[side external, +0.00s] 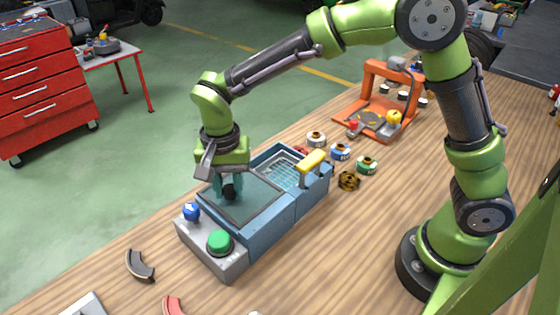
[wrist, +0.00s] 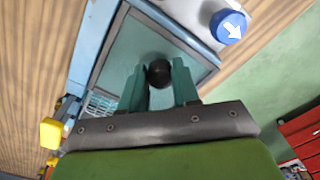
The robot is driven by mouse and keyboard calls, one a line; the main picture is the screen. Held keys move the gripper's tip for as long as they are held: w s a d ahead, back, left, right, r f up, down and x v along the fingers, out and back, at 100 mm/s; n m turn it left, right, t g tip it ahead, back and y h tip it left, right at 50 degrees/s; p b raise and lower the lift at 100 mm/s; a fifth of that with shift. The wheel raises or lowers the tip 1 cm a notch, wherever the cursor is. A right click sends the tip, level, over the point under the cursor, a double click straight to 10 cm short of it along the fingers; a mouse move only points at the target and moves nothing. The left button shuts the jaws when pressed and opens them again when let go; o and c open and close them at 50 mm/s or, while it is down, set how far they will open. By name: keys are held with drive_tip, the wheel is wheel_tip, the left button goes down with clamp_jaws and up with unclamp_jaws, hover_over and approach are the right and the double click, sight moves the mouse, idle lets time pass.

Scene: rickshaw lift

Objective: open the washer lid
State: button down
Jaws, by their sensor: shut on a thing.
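The washer (side external: 285,215) is a blue-grey box on the wooden bench. Its flat, glassy lid (side external: 255,205) lies over the near part of the box and looks closed; it also shows in the wrist view (wrist: 125,55). A round black knob (wrist: 158,73) sits on the lid. My gripper (side external: 228,188) is over the lid, pointing down, with its teal fingers (wrist: 160,85) on either side of the knob and shut on it. In the side view the fingers partly hide the knob.
A green button (side external: 219,241) and a blue arrow knob (side external: 191,211) are on the washer's grey front panel. A yellow handle (side external: 313,161) stands by the wire basket (side external: 284,170). Several small spools and an orange stand (side external: 376,125) are behind. Curved pieces (side external: 139,265) lie in front.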

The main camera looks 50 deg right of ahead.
drive_tip(key=c, duration=1.1)
unclamp_jaws()
drive_tip(key=shift+a, duration=0.4)
drive_tip(key=shift+o, duration=1.4)
drive_tip(key=shift+d, duration=0.15)
drive_tip(key=shift+r, duration=0.1)
wheel_tip(320, 180, up, 17)
